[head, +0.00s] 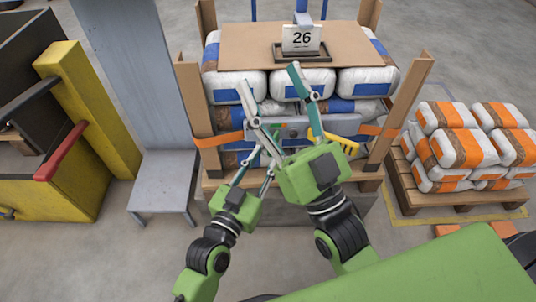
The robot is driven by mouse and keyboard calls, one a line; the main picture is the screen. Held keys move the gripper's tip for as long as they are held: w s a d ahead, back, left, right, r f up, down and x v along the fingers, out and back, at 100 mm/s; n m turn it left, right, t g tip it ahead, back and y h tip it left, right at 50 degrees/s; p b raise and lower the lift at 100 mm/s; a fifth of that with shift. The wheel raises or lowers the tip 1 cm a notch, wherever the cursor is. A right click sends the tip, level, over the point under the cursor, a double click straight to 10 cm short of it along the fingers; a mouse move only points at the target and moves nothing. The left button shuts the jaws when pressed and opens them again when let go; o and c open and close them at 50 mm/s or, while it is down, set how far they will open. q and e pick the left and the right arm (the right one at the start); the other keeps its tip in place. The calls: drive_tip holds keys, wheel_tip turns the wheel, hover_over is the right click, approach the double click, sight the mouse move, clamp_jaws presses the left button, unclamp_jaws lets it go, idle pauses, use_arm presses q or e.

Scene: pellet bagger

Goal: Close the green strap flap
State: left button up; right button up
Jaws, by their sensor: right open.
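A grey strap unit (345,125) sits on the front of the bag stack, with an orange strap (378,131) running out at each side and a yellow handle at its right. A small green part shows at its left end beside my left fingertips; it is mostly hidden, and I cannot tell whether it is the flap. My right gripper (272,77) is open, its long fingers spread upward in front of the stack, one tip teal. My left gripper (265,155) is lower, its tips close to the unit's left end. Whether it touches or grips anything is unclear.
A grey column (125,70) and yellow machine (85,110) are at left. Orange-banded bags (463,147) sit on another pallet (450,205) at right.

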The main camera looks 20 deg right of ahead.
use_arm(q)
drive_tip(key=shift+x, duration=1.3)
use_arm(e)
drive_tip(key=shift+s+d+r+t+y, duration=0.2)
drive_tip(key=shift+s+r+t+y, duration=0.3)
drive_tip(key=shift+s+r+t, duration=0.65)
drive_tip(key=shift+s+r+g, duration=0.2)
drive_tip(key=shift+g, duration=0.05)
use_arm(q)
clamp_jaws()
